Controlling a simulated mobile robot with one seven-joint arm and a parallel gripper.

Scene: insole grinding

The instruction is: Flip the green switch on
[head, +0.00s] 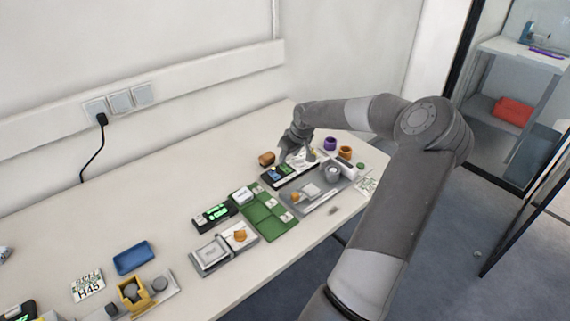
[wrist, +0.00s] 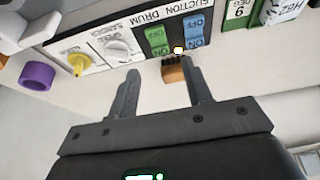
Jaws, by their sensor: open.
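The green switch (wrist: 158,40) is on a black and white control panel (wrist: 100,52) lettered "SUCTION DRUM", upside down in the wrist view. A blue switch (wrist: 194,29) with ON and OFF marks sits just right of it. I cannot tell which way the green switch is tipped. In the head view the panel (head: 303,180) lies near the table's far end, with the green switch (head: 286,168) small on it. My gripper (wrist: 160,74) is open and empty, fingers apart, pointing towards the panel. In the head view my gripper (head: 291,157) hangs over the panel's far side.
A small bright light (wrist: 178,50) shows near the switches. A brown brush-like block (wrist: 172,73) lies behind the panel. A purple ring (wrist: 37,76) stands to the left.

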